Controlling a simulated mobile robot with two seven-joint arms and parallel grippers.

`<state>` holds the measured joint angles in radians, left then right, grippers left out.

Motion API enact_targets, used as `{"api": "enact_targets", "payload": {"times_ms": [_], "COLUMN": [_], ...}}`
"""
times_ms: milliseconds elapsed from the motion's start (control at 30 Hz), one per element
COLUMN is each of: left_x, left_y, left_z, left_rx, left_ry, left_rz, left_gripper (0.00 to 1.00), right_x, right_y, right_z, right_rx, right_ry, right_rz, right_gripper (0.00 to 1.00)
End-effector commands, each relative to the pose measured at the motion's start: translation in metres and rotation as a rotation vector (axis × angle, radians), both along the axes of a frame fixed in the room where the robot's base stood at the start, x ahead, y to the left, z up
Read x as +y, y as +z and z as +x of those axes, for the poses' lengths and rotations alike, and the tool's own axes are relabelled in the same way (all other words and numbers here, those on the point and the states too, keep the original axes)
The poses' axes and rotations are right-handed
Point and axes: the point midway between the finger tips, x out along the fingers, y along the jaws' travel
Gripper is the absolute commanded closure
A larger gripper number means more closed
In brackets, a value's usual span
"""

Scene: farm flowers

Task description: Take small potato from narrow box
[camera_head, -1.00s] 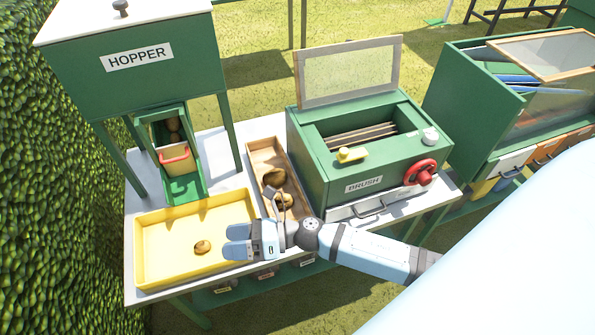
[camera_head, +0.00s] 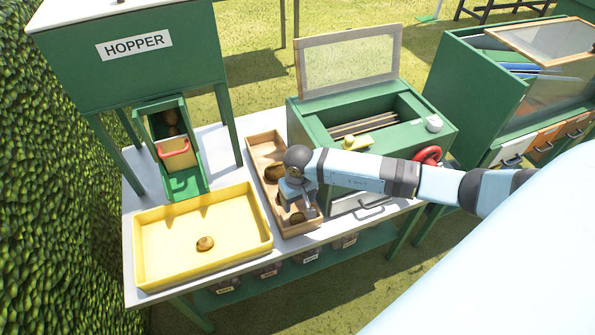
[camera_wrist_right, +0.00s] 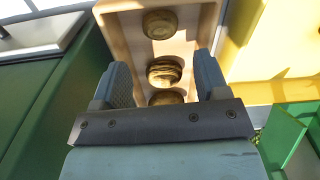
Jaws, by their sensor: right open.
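The narrow box (camera_head: 264,146) is a long wooden tray between the yellow tray and the brush machine. Several brown potatoes lie in a row in it, one toward the back (camera_head: 274,172) and one at the front (camera_head: 297,218). My right gripper (camera_head: 304,206) points down over the box's front half, partly hiding its contents. In the right wrist view its open fingers (camera_wrist_right: 163,78) stand either side of a ridged potato (camera_wrist_right: 164,71), with no clear contact. A smoother potato (camera_wrist_right: 160,23) lies beyond, and another (camera_wrist_right: 165,98) is half hidden by the gripper body. My left gripper is out of view.
A yellow tray (camera_head: 153,274) with one potato (camera_head: 205,243) stands left of the box. Behind it is the hopper (camera_head: 135,60) with its green chute. The green brush machine (camera_head: 306,140), its lid raised, stands close on the box's right.

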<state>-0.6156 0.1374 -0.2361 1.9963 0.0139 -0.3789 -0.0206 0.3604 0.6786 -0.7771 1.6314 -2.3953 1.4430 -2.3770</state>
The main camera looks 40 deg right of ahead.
Motion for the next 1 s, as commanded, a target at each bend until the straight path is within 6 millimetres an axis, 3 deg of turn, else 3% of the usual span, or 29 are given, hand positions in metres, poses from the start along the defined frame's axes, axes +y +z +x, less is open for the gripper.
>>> {"api": "enact_targets", "payload": {"times_ms": [33, 100, 267, 500, 867, 1000], "left_x": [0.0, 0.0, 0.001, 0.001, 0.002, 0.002], "left_y": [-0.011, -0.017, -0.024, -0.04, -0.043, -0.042], "left_z": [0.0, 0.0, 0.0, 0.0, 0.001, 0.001], "left_rx": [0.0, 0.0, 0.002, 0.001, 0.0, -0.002], "left_ry": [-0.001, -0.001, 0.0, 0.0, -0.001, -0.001], "left_rz": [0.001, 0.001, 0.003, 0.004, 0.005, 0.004], "left_gripper": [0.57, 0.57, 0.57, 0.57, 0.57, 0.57], "right_x": [0.002, 0.001, 0.002, 0.001, 0.001, 0.001], "right_y": [-0.017, -0.029, -0.04, -0.078, -0.086, -0.086], "right_z": [-0.001, 0.0, 0.0, 0.0, 0.001, 0.001], "right_rx": [0.003, 0.002, 0.001, 0.003, 0.0, 0.0], "right_ry": [-0.002, -0.002, -0.002, -0.003, -0.001, -0.001], "right_rz": [0.003, 0.002, 0.004, 0.006, 0.003, 0.003], "right_gripper": [0.32, 0.32, 0.32, 0.32, 0.32, 0.6]}}
